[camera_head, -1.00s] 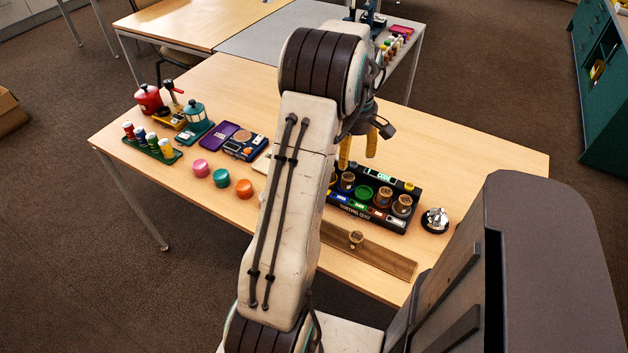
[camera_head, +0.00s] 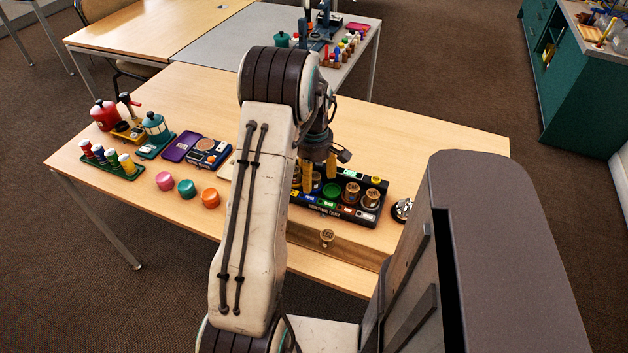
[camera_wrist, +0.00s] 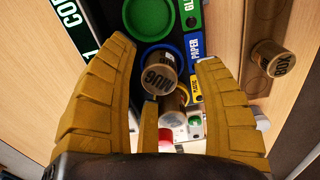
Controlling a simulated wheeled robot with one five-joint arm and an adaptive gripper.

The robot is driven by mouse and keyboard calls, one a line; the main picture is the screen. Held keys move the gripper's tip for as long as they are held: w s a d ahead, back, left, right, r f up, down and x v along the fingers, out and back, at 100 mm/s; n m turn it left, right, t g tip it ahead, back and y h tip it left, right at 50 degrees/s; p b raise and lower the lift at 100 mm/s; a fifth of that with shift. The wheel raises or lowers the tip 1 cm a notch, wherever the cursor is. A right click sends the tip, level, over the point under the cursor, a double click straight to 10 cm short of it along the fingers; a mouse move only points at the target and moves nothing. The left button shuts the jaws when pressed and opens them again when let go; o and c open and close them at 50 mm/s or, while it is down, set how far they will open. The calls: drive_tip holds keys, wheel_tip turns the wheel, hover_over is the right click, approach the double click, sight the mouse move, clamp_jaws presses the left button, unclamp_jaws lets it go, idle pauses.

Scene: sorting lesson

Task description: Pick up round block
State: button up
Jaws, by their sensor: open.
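My gripper (camera_head: 319,177) is open and points down over the left part of the black sorting tray (camera_head: 340,213). In the wrist view, its yellow fingers (camera_wrist: 165,95) stand on either side of a round brown block marked MUG (camera_wrist: 160,70), without visibly touching it. Another round block (camera_wrist: 173,103) shows partly behind the MUG block. A round block marked BOX (camera_wrist: 270,58) stands outside the fingers at right; a small round block (camera_head: 327,236) shows on the wooden strip in the head view. More round blocks stand in the tray (camera_head: 351,191) (camera_head: 372,197). My arm and fingers hide the tray's left end.
Pink (camera_head: 164,181), teal (camera_head: 187,188) and orange (camera_head: 210,198) round pieces lie left of my arm. A red pot (camera_head: 105,115), a teal pot (camera_head: 154,124) and a bottle rack (camera_head: 112,165) stand farther left. A silver bell (camera_head: 402,209) is right of the tray. The table's back is clear.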

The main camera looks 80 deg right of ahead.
drive_tip(key=shift+f, duration=0.15)
drive_tip(key=c, duration=1)
